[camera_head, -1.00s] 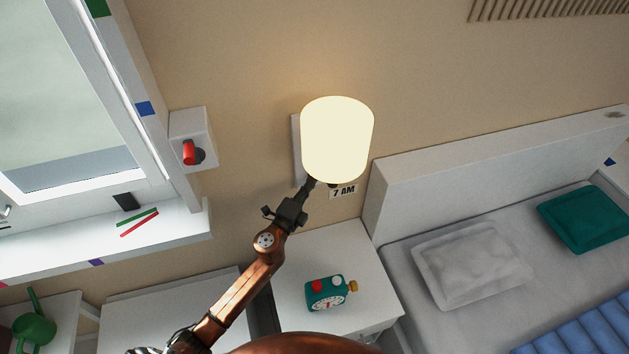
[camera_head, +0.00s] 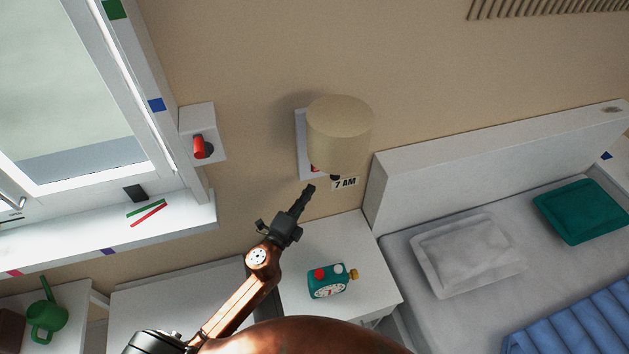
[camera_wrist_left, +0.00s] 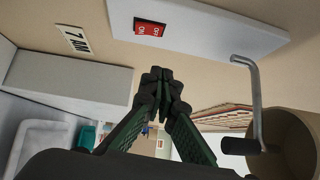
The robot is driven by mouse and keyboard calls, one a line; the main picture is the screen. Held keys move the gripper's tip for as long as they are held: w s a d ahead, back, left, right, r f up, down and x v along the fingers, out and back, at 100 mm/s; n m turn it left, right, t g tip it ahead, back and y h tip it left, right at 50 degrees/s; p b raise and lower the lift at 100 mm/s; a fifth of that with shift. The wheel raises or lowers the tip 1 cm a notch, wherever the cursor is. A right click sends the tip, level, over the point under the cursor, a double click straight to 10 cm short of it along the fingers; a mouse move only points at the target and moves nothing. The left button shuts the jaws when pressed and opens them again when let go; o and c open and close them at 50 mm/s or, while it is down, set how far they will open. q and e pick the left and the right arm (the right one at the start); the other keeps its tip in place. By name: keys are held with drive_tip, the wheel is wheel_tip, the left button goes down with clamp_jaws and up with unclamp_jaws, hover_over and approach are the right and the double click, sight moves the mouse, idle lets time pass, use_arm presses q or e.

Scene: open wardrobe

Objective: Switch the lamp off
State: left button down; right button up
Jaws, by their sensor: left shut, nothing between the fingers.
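The wall lamp (camera_head: 340,132) has a beige cylindrical shade and is unlit. Its white back plate (camera_head: 302,130) is on the wall behind the shade. In the left wrist view the red rocker switch (camera_wrist_left: 149,28) sits on the white plate (camera_wrist_left: 205,22), and the shade (camera_wrist_left: 292,145) is at the lower right on a bent metal arm. My left gripper (camera_head: 308,190) is shut and empty, just below the lamp. In the left wrist view its fingertips (camera_wrist_left: 160,75) point toward the plate, apart from the switch. My right gripper is not in view.
A "7 AM" sign (camera_head: 345,183) is on the wall beside the lamp. A red switch on a white box (camera_head: 198,147) is to the left, near the window. The bed (camera_head: 440,300) is at right.

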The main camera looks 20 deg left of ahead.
use_arm(q)
drive_tip(key=shift+s+a+r, duration=0.1)
drive_tip(key=shift+s+a, duration=0.05)
drive_tip(key=shift+s, duration=0.7)
drive_tip(key=shift+s+a+r, duration=0.1)
drive_tip(key=shift+s+a, duration=0.05)
drive_tip(key=shift+s, duration=0.7)
